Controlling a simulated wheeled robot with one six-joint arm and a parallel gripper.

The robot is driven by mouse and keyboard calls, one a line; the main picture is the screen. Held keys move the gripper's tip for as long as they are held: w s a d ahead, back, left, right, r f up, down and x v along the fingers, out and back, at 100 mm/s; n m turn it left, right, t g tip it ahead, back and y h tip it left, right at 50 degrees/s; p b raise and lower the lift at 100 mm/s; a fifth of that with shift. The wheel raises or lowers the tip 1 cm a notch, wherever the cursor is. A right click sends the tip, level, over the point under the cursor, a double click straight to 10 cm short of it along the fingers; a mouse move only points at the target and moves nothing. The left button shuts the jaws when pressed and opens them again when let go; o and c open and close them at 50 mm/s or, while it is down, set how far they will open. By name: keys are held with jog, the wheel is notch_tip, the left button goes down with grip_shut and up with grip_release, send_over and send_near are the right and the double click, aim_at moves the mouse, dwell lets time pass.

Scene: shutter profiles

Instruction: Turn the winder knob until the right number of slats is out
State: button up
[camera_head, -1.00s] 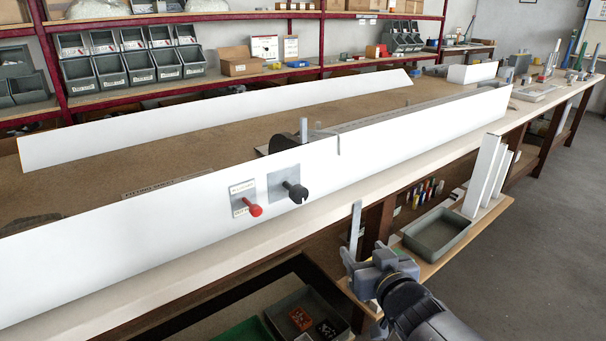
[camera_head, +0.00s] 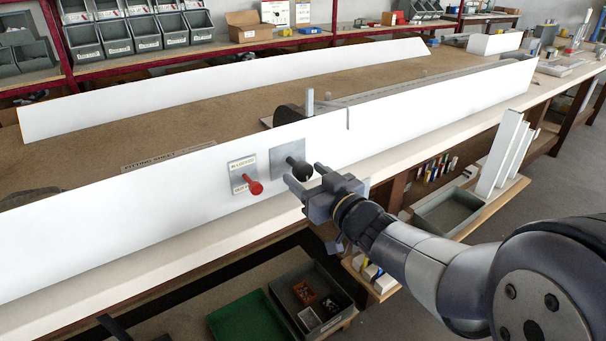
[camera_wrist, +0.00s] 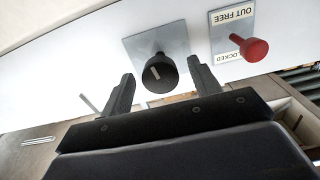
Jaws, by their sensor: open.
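The black winder knob (camera_head: 299,168) sticks out from a grey square plate (camera_head: 279,155) on the front of the long white panel (camera_head: 150,215). In the wrist view the knob (camera_wrist: 160,74) has a pale mark on its face and lies ahead of my fingers, between their lines. My gripper (camera_head: 306,176) is open and empty, just in front of the knob and apart from it as far as I can tell. Its two fingers (camera_wrist: 163,92) show in the wrist view. The slats that are out cannot be clearly told.
A red knob (camera_head: 254,186) sits left of the winder on a plate labelled "OUT FREE" and "LOCKED" (camera_wrist: 233,30). Another long white strip (camera_head: 220,85) stands at the back of the bench. A grey tray (camera_head: 450,212) and white upright pieces (camera_head: 502,155) are at the right.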

jog(key=shift+x, duration=1.1)
jog(key=c, duration=1)
jog(key=shift+f+n+b, duration=0.1)
jog(key=shift+n+b, duration=0.25)
jog(key=shift+n, duration=0.05)
